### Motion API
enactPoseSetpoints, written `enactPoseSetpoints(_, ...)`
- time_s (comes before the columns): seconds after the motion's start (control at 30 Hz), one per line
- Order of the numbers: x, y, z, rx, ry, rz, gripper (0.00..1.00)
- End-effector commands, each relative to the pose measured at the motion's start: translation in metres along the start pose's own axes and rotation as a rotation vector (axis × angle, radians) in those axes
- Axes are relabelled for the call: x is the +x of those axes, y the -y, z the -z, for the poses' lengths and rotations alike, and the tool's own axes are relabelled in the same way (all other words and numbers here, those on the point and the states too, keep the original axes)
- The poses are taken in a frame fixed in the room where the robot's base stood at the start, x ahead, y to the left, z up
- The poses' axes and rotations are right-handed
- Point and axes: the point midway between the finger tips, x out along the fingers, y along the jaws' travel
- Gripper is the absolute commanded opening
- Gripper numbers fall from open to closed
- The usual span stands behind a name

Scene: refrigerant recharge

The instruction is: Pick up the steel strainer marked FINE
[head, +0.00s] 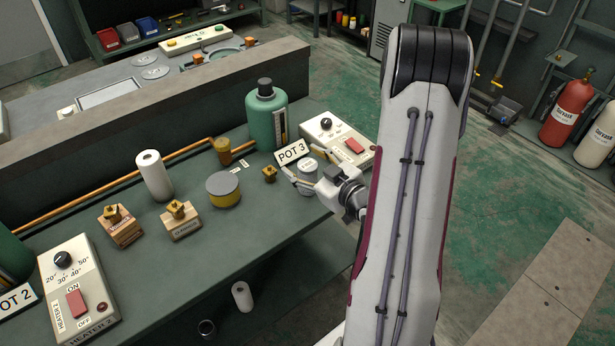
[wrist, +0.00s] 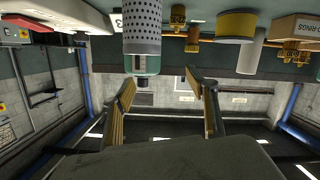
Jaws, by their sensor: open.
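A grey steel strainer (head: 307,177) stands upright near the front edge of the green bench, by the POT 3 sign. In the wrist view, which is upside down, it is a perforated cylinder (wrist: 142,30). I cannot read a FINE mark on it. My gripper (head: 301,160) is open at the strainer, its fingers appearing to either side of it in the head view. In the wrist view the open fingers (wrist: 160,80) are empty, and the strainer lies beyond their tips, left of centre.
A green bottle (head: 266,115) and a heater box (head: 337,139) stand behind. A small brass fitting (head: 269,173), a yellow-banded tin (head: 223,189), a white roll (head: 154,176) and wooden blocks with brass fittings (head: 181,220) stand to the left.

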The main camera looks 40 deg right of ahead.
Motion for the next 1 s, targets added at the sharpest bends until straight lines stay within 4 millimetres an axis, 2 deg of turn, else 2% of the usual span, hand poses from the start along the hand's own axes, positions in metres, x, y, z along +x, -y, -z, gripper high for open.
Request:
enactPoseSetpoints(0.1, -0.005, 0.000, -0.014, 0.046, -0.034, -0.007, 0.58)
enactPoseSetpoints(0.6, -0.028, -0.002, -0.055, 0.222, -0.171, -0.067, 0.58)
enactPoseSetpoints(1.0, -0.039, -0.004, -0.066, 0.280, -0.220, -0.097, 0.58)
